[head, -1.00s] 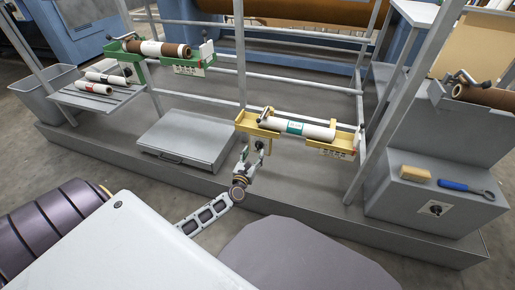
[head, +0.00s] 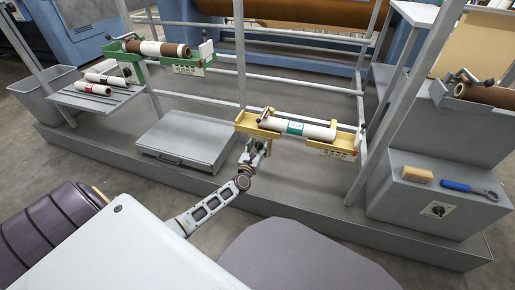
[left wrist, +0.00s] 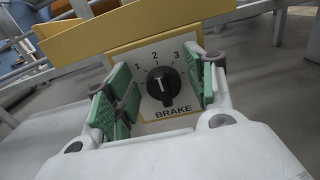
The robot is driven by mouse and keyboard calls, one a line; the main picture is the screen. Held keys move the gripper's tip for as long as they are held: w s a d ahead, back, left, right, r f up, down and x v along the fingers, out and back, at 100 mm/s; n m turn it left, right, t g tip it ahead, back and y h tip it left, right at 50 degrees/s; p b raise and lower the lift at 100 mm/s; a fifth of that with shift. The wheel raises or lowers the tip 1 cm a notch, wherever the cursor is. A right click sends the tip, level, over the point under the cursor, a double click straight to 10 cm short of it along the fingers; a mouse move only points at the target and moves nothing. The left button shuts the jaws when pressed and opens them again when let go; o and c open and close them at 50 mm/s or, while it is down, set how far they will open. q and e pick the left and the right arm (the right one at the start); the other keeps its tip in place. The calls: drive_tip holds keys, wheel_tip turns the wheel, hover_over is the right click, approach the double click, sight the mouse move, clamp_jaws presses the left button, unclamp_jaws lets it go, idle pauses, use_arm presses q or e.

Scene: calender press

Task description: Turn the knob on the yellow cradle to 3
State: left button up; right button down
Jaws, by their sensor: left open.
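The yellow cradle (head: 345,141) hangs on the rail frame and bears a white roll with a green band. It also shows at the top of the left wrist view (left wrist: 140,24). Below it there, a plate (left wrist: 180,119) reads 1, 2, 3 and BRAKE. My left gripper (head: 254,150) is at the cradle's left end. In the left wrist view its green-padded fingers (left wrist: 162,92) are open, one either side of the knob, with gaps visible. My right gripper is out of view.
A green cradle (head: 195,67) with a brown and white roll is at the upper left. A grey box (head: 188,137) sits on the platform. At right, a grey stand (head: 405,205) bears a tan block (head: 416,173) and a blue-handled tool (head: 465,188); a dark knob (head: 438,210) is on its front.

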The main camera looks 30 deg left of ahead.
use_arm(q)
drive_tip(key=shift+c, duration=0.4)
drive_tip(key=c, duration=0.9)
drive_tip(key=shift+o, duration=0.2)
drive_tip(key=shift+m, duration=0.4)
drive_tip(key=m+p, duration=0.1)
drive_tip(key=m, duration=0.2)
drive_tip(key=shift+d, duration=0.2)
drive_tip(key=shift+w+d+f+m+p, duration=0.15)
drive_tip(key=shift+m+p, duration=0.25)
drive_tip(key=shift+m, duration=0.6)
drive_tip(key=shift+s+d+f+m+p, duration=0.1)
drive_tip(key=shift+m+p, duration=0.25)
drive_tip(key=shift+m, duration=0.65)
drive_tip(key=o, duration=0.9)
